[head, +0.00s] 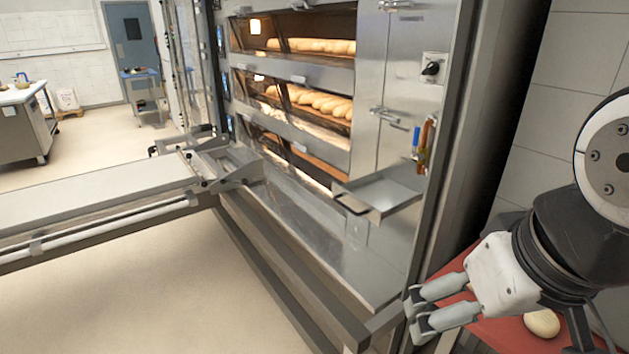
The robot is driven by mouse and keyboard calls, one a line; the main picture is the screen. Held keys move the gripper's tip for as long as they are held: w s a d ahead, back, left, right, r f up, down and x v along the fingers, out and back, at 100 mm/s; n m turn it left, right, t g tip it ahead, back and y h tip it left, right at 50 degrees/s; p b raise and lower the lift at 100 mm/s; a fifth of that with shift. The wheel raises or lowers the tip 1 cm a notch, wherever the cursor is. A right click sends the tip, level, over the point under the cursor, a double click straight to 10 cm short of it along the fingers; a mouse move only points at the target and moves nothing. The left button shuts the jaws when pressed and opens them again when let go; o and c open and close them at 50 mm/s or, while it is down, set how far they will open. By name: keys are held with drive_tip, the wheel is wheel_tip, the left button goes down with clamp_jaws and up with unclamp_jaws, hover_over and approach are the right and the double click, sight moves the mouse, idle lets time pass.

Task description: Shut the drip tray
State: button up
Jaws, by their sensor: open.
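The drip tray (398,188) is a shallow metal tray that sticks out from the lower right part of the oven front, below the valves. It is pulled out, and a dark handle (352,204) shows at its front left edge. My gripper (414,311) is at the lower right, open and empty, with its fingers pointing left. In the picture it is below and to the right of the tray, apart from it. How far the tray is out along its slides cannot be told exactly.
The deck oven (300,100) holds bread loaves behind glass doors. A long loader (95,205) reaches from the left to the oven. A metal frame post (440,170) stands right of the tray. A red surface (505,335) with a pale round object (542,323) lies beneath my arm. Floor is clear at lower left.

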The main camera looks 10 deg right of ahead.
drive_tip(key=shift+w, duration=0.25)
drive_tip(key=c, duration=0.9)
drive_tip(key=w+n, duration=0.1)
drive_tip(key=w+d+f+n+g+b, duration=0.1)
drive_tip(key=w, duration=0.1)
drive_tip(key=w+g+h, duration=0.1)
drive_tip(key=shift+w+d+f+n+b, duration=0.3)
drive_tip(key=shift+f+n, duration=0.1)
clamp_jaws()
drive_tip(key=w+f+n+g+h+b, duration=0.15)
drive_tip(key=w+f+n+h, duration=0.35)
drive_tip(key=w, duration=0.6)
drive_tip(key=w+f+n+g+h+b, duration=0.1)
drive_tip(key=w+f+n+h+b, duration=0.3)
drive_tip(key=w, duration=0.7)
drive_tip(key=w+a+f+n+t+h+b, duration=0.2)
drive_tip(key=w+a+f+n+t+h, duration=0.35)
drive_tip(key=a, duration=0.45)
drive_tip(key=w+a+f+n+t+h+b, duration=0.1)
drive_tip(key=w+a+f+n+t+h, duration=0.1)
drive_tip(key=w+a+f+n+t, duration=0.45)
drive_tip(key=w+d+r+g, duration=0.1)
drive_tip(key=w+d+r, duration=0.1)
drive_tip(key=w+d, duration=0.7)
drive_tip(key=shift+w+r, duration=0.3)
